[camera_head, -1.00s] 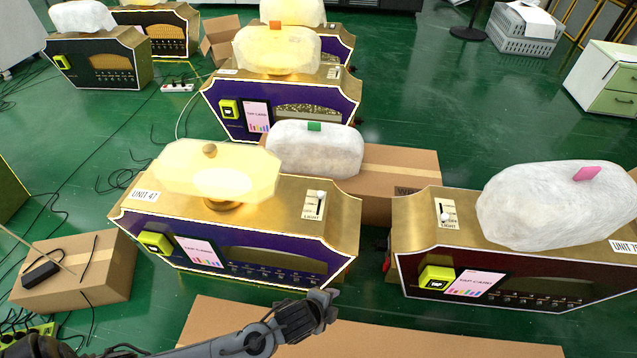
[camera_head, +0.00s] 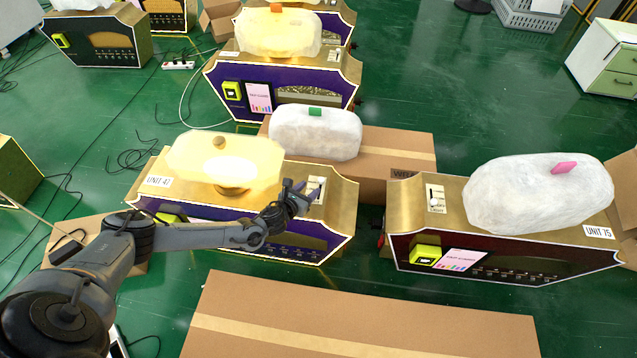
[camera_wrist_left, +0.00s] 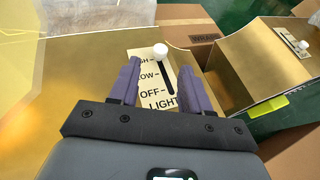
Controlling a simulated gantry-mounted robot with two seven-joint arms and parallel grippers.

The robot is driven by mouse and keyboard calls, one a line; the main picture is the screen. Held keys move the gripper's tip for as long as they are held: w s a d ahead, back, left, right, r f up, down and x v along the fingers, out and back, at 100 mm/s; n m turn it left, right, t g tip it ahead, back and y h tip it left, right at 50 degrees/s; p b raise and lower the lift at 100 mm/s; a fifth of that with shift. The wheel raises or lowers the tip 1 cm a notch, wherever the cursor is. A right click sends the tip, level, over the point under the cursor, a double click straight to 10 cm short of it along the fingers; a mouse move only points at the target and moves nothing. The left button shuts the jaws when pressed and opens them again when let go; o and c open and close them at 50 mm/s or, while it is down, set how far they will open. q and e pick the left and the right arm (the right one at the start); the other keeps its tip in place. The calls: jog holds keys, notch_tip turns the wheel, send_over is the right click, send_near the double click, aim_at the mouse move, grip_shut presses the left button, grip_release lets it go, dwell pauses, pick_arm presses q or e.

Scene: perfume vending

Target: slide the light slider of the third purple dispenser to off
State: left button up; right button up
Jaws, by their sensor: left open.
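Several dispensers with purple fronts stand in a line going back. The nearest purple dispenser (camera_head: 312,238), marked UNIT 47, is lit, with a glowing cover on top. Its light slider plate (camera_head: 316,190) is at the right of its gold top. In the left wrist view, the white slider knob (camera_wrist_left: 160,51) stands at the HIGH end of the slot, away from OFF. My left gripper (camera_head: 302,187) is open over this plate. Its fingers (camera_wrist_left: 160,68) are on either side of the slot, nearer to me than the knob. Contact cannot be told. My right gripper is not in view.
A dark red dispenser (camera_head: 495,250), marked UNIT 75, stands to the right with its own slider. Cardboard boxes lie behind (camera_head: 400,150) and in front (camera_head: 350,320). A white-wrapped bundle (camera_head: 315,135) sits behind the nearest dispenser. Cables lie on the green floor at left.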

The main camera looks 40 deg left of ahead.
aim_at(321, 180)
pick_arm(q)
jog(key=b+x, duration=0.3)
jog(key=x, duration=0.4)
jog(key=shift+w+d+f+b, duration=0.15)
jog(key=shift+w+f+b, duration=0.05)
jog(key=shift+b, duration=0.1)
grip_shut()
jog(key=shift+d, duration=0.1)
